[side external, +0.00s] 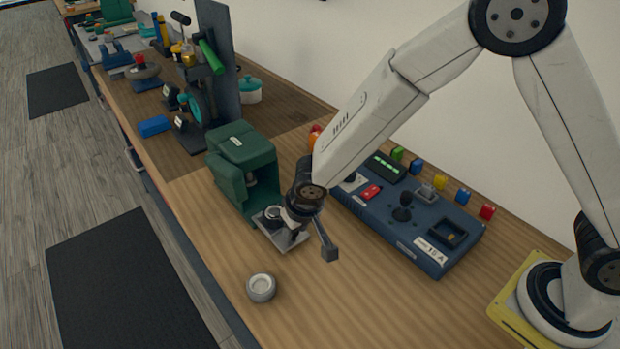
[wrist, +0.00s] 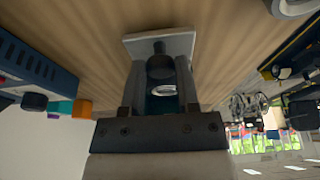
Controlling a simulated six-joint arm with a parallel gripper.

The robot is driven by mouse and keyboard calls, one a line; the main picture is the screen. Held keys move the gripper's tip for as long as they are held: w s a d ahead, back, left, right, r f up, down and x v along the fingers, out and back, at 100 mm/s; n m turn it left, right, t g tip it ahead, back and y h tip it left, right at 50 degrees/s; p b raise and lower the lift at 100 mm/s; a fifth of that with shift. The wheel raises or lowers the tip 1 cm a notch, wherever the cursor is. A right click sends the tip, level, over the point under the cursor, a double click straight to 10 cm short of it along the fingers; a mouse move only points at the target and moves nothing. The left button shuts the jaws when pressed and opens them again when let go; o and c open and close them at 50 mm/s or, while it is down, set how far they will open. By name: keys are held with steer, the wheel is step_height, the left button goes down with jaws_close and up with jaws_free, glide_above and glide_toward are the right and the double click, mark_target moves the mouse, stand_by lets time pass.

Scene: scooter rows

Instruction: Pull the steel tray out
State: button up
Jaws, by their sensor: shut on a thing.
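The steel tray (side external: 292,243) is a flat pale grey plate at the foot of the green machine (side external: 238,160), sticking out of its front onto the wooden bench. In the wrist view the tray (wrist: 180,43) lies ahead of the fingers. A dark round-topped post (wrist: 160,65) stands between the fingers there. My gripper (side external: 286,222) is low over the tray and shut on it. It also shows in the wrist view (wrist: 160,80). The exact contact is partly hidden by the fingers and wrist.
A small grey round cup (side external: 261,290) stands on the bench in front of the tray. A blue control box (side external: 410,222) with a joystick lies to the right. Bare bench lies between the cup and the box. Colored blocks line the wall.

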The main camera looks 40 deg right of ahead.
steer(key=shift+s, duration=0.85)
stand_by(0.8)
steer(key=o, duration=1.2)
steer(key=shift+r, duration=0.1)
steer(key=shift+r, duration=2.9)
steer(key=shift+g, duration=0.4)
steer(key=s+d, duration=0.4)
steer(key=d, duration=0.2)
steer(key=s+d+r, duration=0.1)
steer(key=s+d, duration=0.3)
steer(key=d, duration=0.2)
steer(key=s+d+r, duration=0.1)
steer(key=s+d, duration=0.3)
steer(key=d, duration=0.2)
steer(key=shift+s+r, duration=0.25)
steer(key=shift+s, duration=0.05)
